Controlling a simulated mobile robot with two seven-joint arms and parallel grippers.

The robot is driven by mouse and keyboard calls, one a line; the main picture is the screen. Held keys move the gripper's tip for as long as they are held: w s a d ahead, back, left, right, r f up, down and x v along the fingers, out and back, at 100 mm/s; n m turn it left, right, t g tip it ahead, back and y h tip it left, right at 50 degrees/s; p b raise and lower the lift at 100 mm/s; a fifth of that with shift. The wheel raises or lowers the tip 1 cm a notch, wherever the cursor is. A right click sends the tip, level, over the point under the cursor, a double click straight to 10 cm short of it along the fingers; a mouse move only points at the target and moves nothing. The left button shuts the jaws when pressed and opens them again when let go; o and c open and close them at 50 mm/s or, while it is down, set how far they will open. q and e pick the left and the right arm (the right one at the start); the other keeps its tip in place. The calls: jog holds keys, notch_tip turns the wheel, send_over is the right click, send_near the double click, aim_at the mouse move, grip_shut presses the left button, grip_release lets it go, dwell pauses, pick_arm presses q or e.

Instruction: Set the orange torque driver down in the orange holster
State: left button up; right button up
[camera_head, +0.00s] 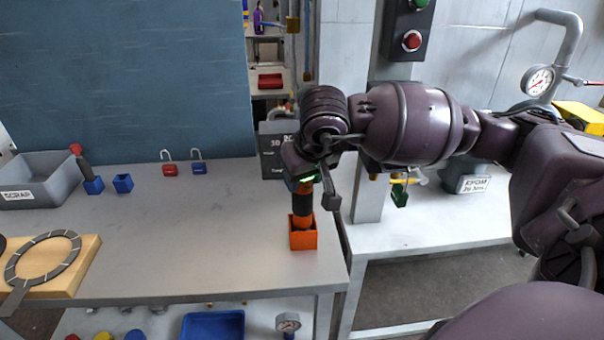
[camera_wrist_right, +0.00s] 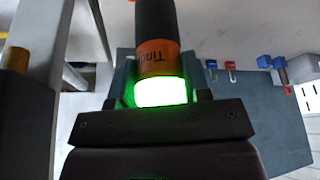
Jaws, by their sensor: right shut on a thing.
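The orange and black torque driver (camera_head: 302,206) stands upright with its lower end at the mouth of the orange holster (camera_head: 303,238). The holster is a small square box near the table's right front corner. I cannot tell how deep the driver's end sits, as the holster wall hides it. My right gripper (camera_head: 308,178) is shut on the driver's upper end, where a green light glows. In the right wrist view the driver (camera_wrist_right: 158,55) rises out of the jaws, with its green lit ring close to the gripper. My left gripper is not in view.
The grey table (camera_head: 190,230) carries a grey scrap bin (camera_head: 45,180), small blue holders (camera_head: 123,183), red and blue padlocks (camera_head: 170,168) and a wooden board (camera_head: 85,268) with a ring tool. A dark sign (camera_head: 272,150) stands behind the holster. The table's middle is clear.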

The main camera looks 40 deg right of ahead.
jog(key=shift+a+f, duration=0.1)
jog(key=shift+f, duration=0.25)
jog(key=o, duration=1.3)
jog(key=shift+f, duration=0.1)
